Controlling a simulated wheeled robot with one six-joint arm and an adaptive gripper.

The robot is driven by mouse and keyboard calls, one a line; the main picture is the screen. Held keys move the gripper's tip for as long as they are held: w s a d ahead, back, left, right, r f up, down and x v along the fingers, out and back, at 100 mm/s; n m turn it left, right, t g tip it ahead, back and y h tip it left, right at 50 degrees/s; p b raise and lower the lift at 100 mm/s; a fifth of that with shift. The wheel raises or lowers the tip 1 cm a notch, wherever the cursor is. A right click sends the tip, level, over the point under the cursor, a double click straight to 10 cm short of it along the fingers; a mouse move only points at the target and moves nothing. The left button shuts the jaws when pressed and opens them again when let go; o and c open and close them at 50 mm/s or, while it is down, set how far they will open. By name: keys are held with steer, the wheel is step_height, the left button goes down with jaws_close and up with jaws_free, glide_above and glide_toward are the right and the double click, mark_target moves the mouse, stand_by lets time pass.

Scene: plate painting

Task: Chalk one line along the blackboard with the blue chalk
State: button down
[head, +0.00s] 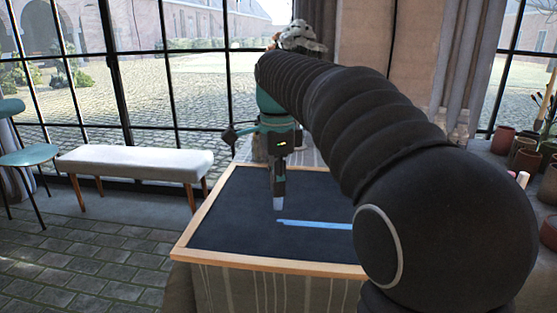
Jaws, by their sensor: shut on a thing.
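The blackboard (225,215) lies flat with a light wooden frame, on top of a draped stand. My gripper (278,194) points down over its middle and is shut on the blue chalk (277,204), of which only a short pale end shows below the fingers. A light blue line (315,225) runs across the board to the right from just below the chalk. Its right end is hidden behind my arm. Whether the chalk tip touches the board cannot be told from this view.
A white cushioned bench (135,160) and a teal chair (28,155) stand to the left, by the tall windows. Several plant pots (503,140) stand at the right. The paved floor (80,265) left of the board is clear. My arm covers the board's right part.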

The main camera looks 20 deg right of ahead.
steer(key=shift+r, duration=2.45)
